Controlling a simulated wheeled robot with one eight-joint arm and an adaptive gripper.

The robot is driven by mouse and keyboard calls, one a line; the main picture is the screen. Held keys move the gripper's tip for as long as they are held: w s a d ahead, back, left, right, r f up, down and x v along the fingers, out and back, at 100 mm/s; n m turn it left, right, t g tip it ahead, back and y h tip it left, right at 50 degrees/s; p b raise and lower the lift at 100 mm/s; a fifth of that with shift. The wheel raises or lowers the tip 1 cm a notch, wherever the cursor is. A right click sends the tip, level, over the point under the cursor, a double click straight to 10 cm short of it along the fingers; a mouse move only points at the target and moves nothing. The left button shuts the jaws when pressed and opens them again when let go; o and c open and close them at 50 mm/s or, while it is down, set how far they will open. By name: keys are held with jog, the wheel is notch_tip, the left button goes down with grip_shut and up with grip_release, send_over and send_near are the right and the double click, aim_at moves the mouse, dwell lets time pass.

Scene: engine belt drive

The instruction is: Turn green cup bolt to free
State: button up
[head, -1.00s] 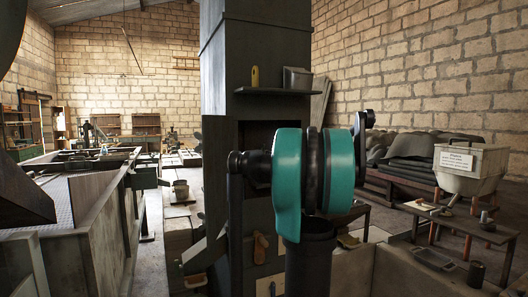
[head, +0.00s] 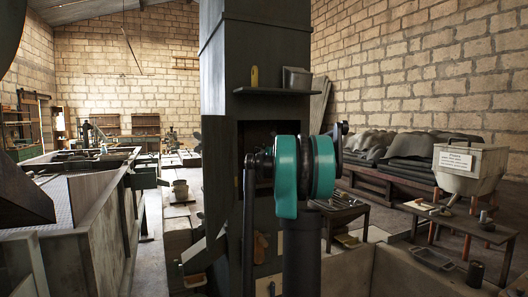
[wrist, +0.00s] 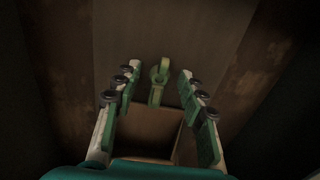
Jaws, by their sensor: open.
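How deep the bolt lies between the fingertips I cannot tell. In the head view my teal arm covers the area in front of the dark column, and neither bolt nor gripper can be made out.
In the head view a tall dark column (head: 262,45) with a small shelf (head: 273,91) stands ahead. A low bench (head: 455,222) is at right.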

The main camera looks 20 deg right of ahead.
jog(key=shift+c, duration=0.6)
grip_shut()
jog(key=shift+n, duration=0.4)
jog(key=n, duration=0.8)
jog(key=shift+a, duration=0.1)
jog(key=n, duration=0.5)
jog(key=shift+f, duration=0.1)
jog(key=shift+n, duration=2)
